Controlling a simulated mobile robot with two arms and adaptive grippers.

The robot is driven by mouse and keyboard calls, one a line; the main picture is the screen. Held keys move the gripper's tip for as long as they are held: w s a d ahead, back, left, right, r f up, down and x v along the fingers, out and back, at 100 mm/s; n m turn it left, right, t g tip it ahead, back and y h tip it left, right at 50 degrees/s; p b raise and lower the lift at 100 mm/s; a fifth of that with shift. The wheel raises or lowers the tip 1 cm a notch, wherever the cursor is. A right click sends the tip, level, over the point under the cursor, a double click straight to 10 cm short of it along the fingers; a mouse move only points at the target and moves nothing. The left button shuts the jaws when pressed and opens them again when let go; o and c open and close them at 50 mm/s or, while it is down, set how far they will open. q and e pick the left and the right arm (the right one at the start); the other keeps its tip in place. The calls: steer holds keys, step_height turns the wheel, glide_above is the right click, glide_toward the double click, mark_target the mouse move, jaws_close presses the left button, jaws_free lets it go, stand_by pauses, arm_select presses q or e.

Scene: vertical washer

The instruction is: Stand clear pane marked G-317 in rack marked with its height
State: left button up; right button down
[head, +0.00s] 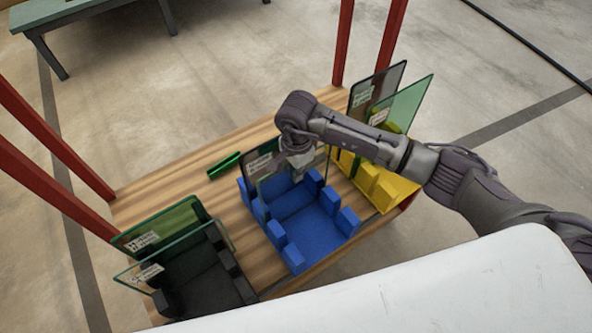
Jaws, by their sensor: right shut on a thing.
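My right gripper (299,168) reaches in from the right, points down over the blue rack (322,222), and is shut on a pane (268,187) that stands upright at the rack's back left. The pane has a dark edge and a white label; the gripper and wrist hide part of it. I cannot read its mark or tell whether it rests on the rack's floor. The black rack (205,283) at left holds two upright panes, one green-tinted (160,226) and one clearer (157,267). The yellow rack (384,187) at right holds a grey pane (378,88) and a green-edged pane (405,104). Rack marks are not visible.
The racks stand in a row on a wooden table (180,190) with red posts (55,145) at its sides. A bright green strip (224,165) lies behind the blue rack. Bare wood shows between the black and blue racks. A white surface (440,290) covers the near edge.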

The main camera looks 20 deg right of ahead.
steer(key=c, duration=1.2)
jaws_free()
steer(key=shift+c, duration=0.2)
step_height(320, 180, up, 12)
steer(key=shift+s+f, duration=0.1)
step_height(320, 180, up, 10)
steer(key=p, duration=0.4)
stand_by(0.4)
